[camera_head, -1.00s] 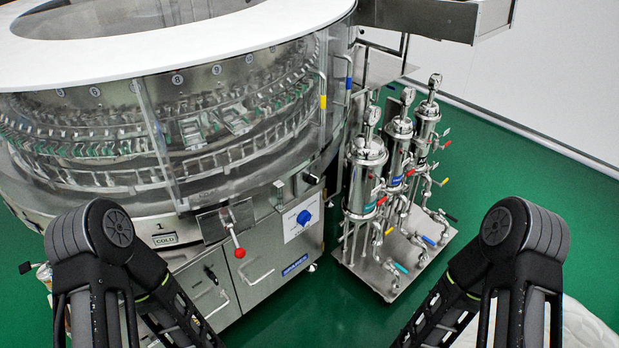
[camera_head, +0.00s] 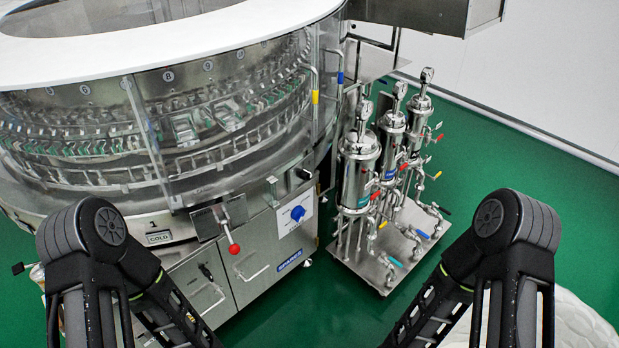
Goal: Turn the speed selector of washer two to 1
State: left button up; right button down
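A large round washer with a white top ring (camera_head: 200,38) and clear side panels fills the left and middle. A blue knob (camera_head: 297,213) sits on a white plate on its lower front cabinet; the plate's markings are too small to read. A lever with a red ball end (camera_head: 234,249) is left of the knob. A "1" and a "COLD" label (camera_head: 158,238) show further left. Both my arms come in at the lower left and lower right, apart from the washer. Neither gripper shows in the frame.
A steel cart with several filter cylinders (camera_head: 360,165) and colored valve handles stands right of the washer, close to the knob's side. Green floor (camera_head: 465,150) is open further right. A white rounded object (camera_head: 580,325) lies at the lower right corner.

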aim_at(306, 175)
jog(key=z, duration=1.65)
jog(key=i+j, duration=0.1)
jog(key=j, duration=0.75)
jog(key=i+j, duration=0.15)
jog(key=j, duration=0.3)
